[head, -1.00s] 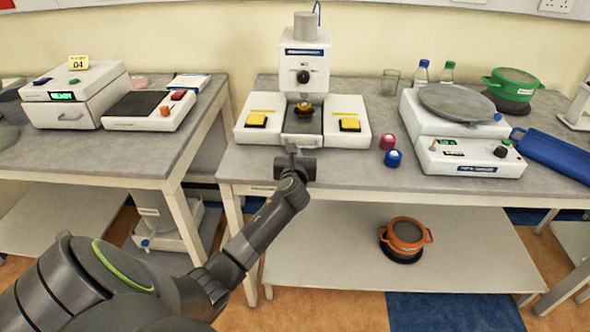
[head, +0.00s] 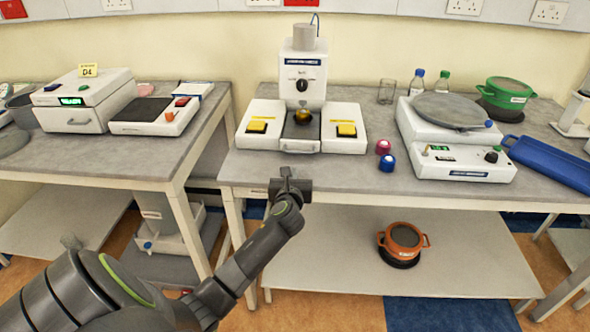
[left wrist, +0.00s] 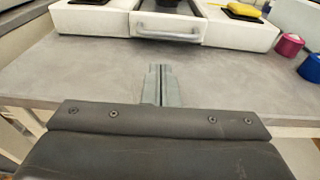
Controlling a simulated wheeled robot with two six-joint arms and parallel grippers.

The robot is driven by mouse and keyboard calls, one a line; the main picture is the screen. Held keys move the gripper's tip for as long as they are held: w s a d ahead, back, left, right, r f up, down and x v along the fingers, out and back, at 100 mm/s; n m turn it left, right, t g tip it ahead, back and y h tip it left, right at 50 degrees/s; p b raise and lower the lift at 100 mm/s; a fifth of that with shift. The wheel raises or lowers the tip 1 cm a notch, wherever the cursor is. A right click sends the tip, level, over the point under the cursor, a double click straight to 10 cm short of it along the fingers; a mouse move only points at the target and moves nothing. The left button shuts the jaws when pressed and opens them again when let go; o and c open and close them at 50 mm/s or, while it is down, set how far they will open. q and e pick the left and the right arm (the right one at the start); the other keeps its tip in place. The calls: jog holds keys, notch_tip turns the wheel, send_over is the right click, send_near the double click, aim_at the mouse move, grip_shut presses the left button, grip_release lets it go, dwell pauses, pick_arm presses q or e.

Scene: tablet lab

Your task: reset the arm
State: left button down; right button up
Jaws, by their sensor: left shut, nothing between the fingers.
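My left arm comes in from the lower left of the head view. Its gripper (head: 286,174) is at the front edge of the right-hand table, in front of the white press-like machine (head: 302,75) and apart from it. The gripper is shut and empty. In the left wrist view the closed fingers (left wrist: 160,86) point toward the machine's drawer handle (left wrist: 168,27), with bare tabletop between. My right gripper is in neither view.
The right-hand table (head: 250,170) also holds a red-pink cap (head: 382,147), a blue cap (head: 387,162), a white device with a round plate (head: 462,160) and a blue tray (head: 552,163). An orange pot (head: 403,238) sits on the shelf below. A gap separates the left table (head: 110,160).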

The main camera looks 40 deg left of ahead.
pick_arm(q)
jog(key=v, duration=0.7)
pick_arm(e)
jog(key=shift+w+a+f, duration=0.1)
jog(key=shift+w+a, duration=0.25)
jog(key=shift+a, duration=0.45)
pick_arm(q)
jog(key=shift+d, duration=0.1)
